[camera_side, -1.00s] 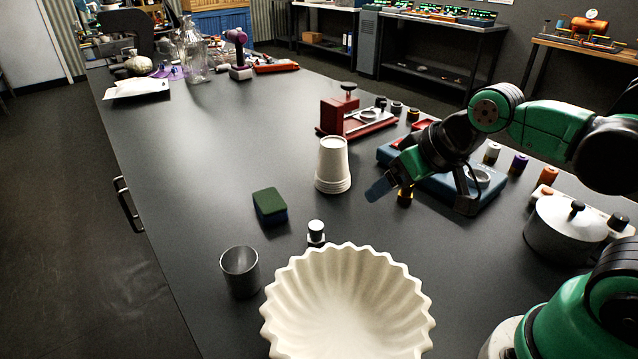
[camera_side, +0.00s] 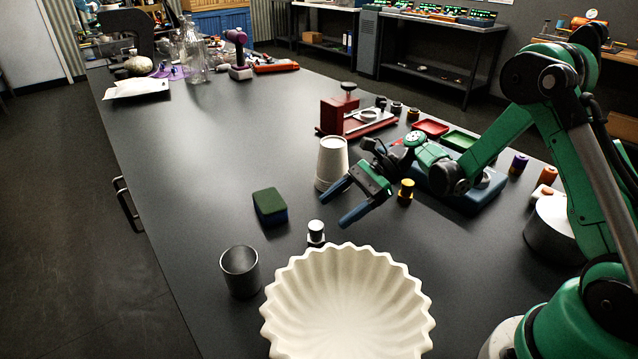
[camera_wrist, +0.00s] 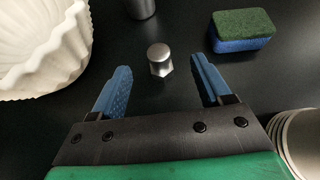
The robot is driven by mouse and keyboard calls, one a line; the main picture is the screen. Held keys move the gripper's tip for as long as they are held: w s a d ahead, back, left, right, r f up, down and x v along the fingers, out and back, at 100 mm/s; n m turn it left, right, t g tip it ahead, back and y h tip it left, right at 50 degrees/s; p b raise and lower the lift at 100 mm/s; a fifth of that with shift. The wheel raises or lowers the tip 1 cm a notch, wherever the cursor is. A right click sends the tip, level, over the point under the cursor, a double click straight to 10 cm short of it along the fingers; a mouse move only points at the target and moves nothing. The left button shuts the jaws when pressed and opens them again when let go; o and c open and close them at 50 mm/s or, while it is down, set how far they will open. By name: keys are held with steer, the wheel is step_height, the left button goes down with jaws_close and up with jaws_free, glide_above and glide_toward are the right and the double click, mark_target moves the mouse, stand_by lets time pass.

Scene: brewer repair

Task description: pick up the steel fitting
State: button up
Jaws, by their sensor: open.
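The steel fitting (camera_side: 316,232) is a small silver piece with a round top on a wider base. It stands upright on the black table behind the rim of the white fluted bowl. It also shows in the wrist view (camera_wrist: 160,59), just beyond and between the fingertips. My gripper (camera_side: 338,203) is open and empty, its two blue fingers pointing toward the fitting from the right. In the wrist view my gripper (camera_wrist: 163,82) has its fingers spread wide, apart from the fitting.
The white fluted bowl (camera_side: 347,300) is in front of the fitting and a grey metal cup (camera_side: 240,270) is to its left. A green and blue sponge (camera_side: 269,206) lies behind it. Stacked white cups (camera_side: 331,165) stand close behind my gripper.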

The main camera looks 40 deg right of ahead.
mark_target(316, 225)
steer(key=shift+f, duration=0.25)
steer(key=shift+a+f, duration=0.15)
steer(key=shift+a, duration=0.05)
steer(key=x, duration=0.5)
jaws_close()
